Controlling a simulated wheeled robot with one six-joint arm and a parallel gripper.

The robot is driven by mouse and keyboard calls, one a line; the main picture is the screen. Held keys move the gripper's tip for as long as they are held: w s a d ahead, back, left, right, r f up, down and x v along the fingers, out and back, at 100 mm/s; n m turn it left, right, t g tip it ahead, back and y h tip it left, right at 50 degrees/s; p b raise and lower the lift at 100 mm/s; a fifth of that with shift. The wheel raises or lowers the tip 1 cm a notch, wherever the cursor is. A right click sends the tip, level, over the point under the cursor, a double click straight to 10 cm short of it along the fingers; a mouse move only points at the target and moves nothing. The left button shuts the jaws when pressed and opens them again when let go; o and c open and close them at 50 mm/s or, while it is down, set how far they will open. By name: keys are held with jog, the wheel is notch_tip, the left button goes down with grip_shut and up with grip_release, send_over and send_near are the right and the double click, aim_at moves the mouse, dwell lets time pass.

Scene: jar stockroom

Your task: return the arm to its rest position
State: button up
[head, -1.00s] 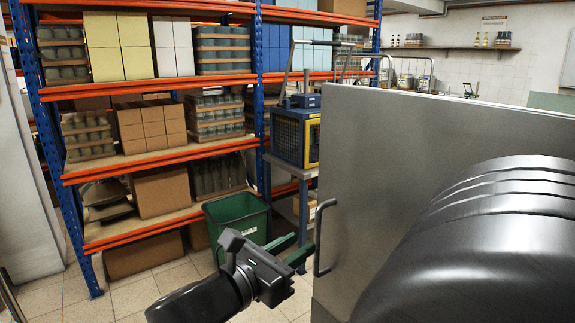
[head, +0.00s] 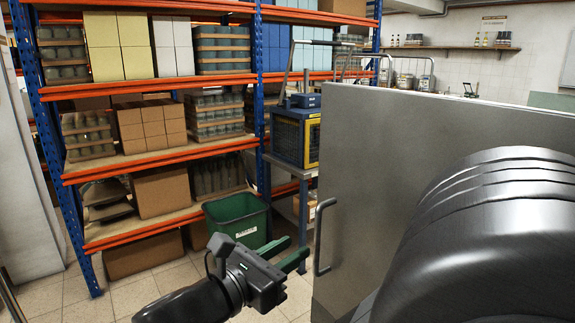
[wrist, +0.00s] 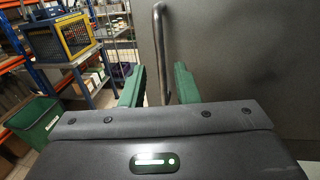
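My gripper (head: 292,250) has two green fingers, spread apart with nothing between them in the head view. It is low in the middle of the picture, just left of a grey door's (head: 420,150) bar handle (head: 318,235). A small gap shows between the fingertips and the handle. In the wrist view, the green fingers of my gripper (wrist: 159,85) stand apart, and the handle (wrist: 160,40) appears beyond and between them. My dark arm reaches in from the bottom edge.
A green bin (head: 238,218) stands on the floor behind my gripper. Orange-and-blue shelving (head: 165,160) with boxes and jars fills the left. A blue-and-yellow crate (head: 296,135) rests on a grey stand. Tiled floor (head: 135,292) is open at lower left.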

aim_at(316, 234)
jog(key=shift+v, duration=2.8)
jog(key=shift+x, duration=6.95)
jog(key=shift+w+d, duration=0.1)
